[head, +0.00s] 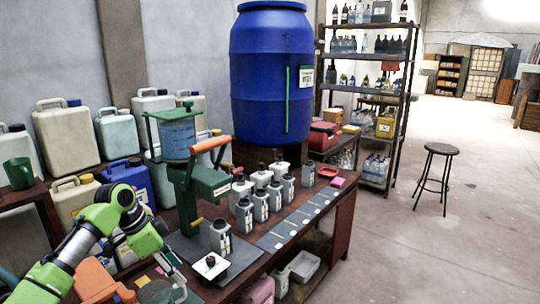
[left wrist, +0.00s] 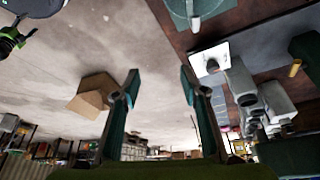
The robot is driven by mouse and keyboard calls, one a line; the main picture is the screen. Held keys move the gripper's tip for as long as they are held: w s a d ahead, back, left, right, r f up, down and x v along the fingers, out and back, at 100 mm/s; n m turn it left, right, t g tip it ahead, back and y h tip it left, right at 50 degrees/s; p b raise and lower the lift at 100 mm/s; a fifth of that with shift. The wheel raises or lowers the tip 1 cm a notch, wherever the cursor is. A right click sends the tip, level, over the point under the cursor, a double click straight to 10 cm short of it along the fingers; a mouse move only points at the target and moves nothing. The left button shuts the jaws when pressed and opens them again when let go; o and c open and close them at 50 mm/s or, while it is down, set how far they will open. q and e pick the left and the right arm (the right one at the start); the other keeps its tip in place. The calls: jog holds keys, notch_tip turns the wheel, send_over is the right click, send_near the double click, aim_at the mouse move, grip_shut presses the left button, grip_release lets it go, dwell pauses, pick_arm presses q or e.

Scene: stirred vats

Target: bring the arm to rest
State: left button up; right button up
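My left arm, green and grey, comes in from the left in the head view. Its gripper (head: 178,284) is low, in front of the bench's near end. In the left wrist view its two teal fingers stand wide apart with nothing between them (left wrist: 160,84), so it is open and empty. My right gripper is in neither view.
The dark bench (head: 322,222) carries a green hand-lever machine (head: 205,188), several white bottles (head: 244,214) and a small white dish (head: 210,266). A blue drum (head: 268,75) stands behind. Jugs (head: 66,134) crowd the left. A stool (head: 440,150) stands on open floor at right.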

pick_arm(q)
jog(key=s+d+f+n, duration=0.1)
jog(key=s+d+f, duration=0.3)
jog(key=s+f, duration=0.25)
jog(key=s+d+f+n+y, duration=0.1)
jog(key=s+d+f, duration=0.3)
jog(key=s+f, duration=0.25)
jog(key=s+d+f+n, duration=0.1)
jog(key=s+d+f, duration=0.3)
jog(key=s+f, duration=0.25)
jog(key=s+a+n+t+y, duration=0.1)
jog(key=s+a+n, duration=0.3)
jog(key=s, duration=0.6)
jog(key=s+a+n+t+y, duration=0.15)
jog(key=s+a+n, duration=0.25)
jog(key=s, duration=0.6)
notch_tip(320, 180, down, 26)
jog(key=s+g, duration=0.2)
jog(key=s+a+f+g, duration=0.1)
jog(key=s+a+f, duration=0.1)
jog(key=s+f, duration=1.3)
jog(key=shift+s+a+m, duration=0.25)
jog(key=shift+s+m, duration=0.15)
jog(key=shift+s, duration=0.35)
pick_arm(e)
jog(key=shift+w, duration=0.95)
